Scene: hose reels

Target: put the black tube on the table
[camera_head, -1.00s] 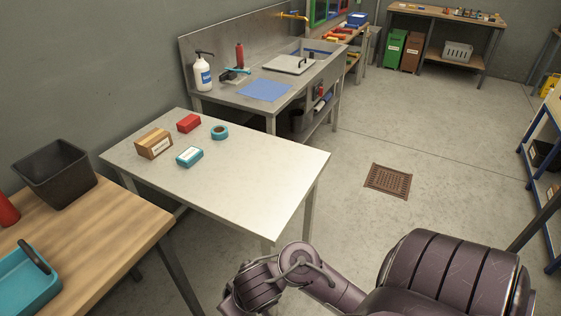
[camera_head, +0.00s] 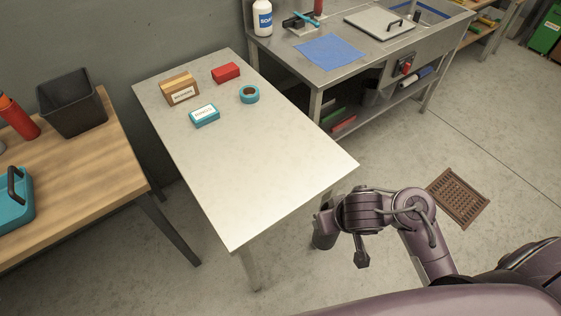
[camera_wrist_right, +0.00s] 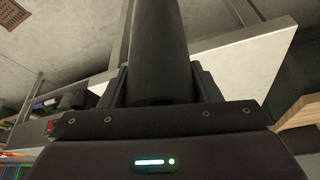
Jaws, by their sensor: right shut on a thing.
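The black tube (camera_wrist_right: 157,45) is a dark smooth cylinder in the right wrist view. My right gripper (camera_wrist_right: 158,88) is shut on it, with a finger at each side, and the tube extends away from the palm. The pale-topped table (camera_head: 265,175) stands in front of me in the head view, and its top shows behind the tube in the right wrist view (camera_wrist_right: 240,65). In the head view my right arm is beyond the table's right front edge; the jaws and tube are not clear there. My left gripper is not in view.
On the table's far part are a wooden box (camera_head: 181,90), a red box (camera_head: 226,73), a teal box (camera_head: 205,116) and a teal tape roll (camera_head: 250,94). The near half is clear. A wooden bench (camera_head: 85,185) is at left, a metal sink bench (camera_head: 375,60) behind.

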